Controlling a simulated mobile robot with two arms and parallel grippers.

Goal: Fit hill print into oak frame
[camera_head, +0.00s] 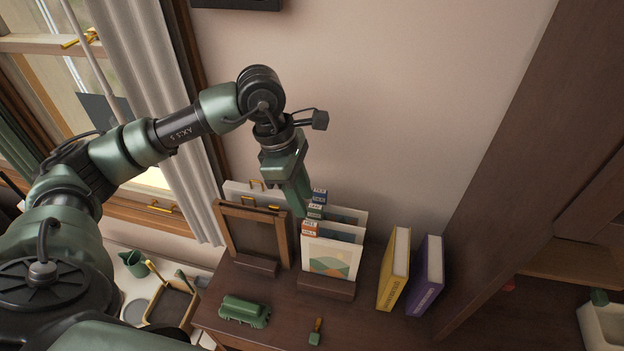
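The oak frame (283,240) is brown and upright in a dark wooden stand, with a dark, empty-looking opening. To its right, several white-bordered prints stand one behind another in a dark wooden holder (327,286). The front print (330,262) shows green and orange hill-like shapes. Coloured label tabs (310,229) rise at the left edges of the prints; their words are too small to read. My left gripper (299,208) points down beside the upper tabs, between the frame and the prints. Whether its fingers touch or hold anything is unclear. My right gripper is not in view.
A yellow book (394,268) and a purple book (426,275) stand right of the prints. A green object (244,311) and a small brass-handled tool (317,331) lie in front on the dark cabinet top. A tall wooden side rises at right; the curtain (180,110) hangs at left.

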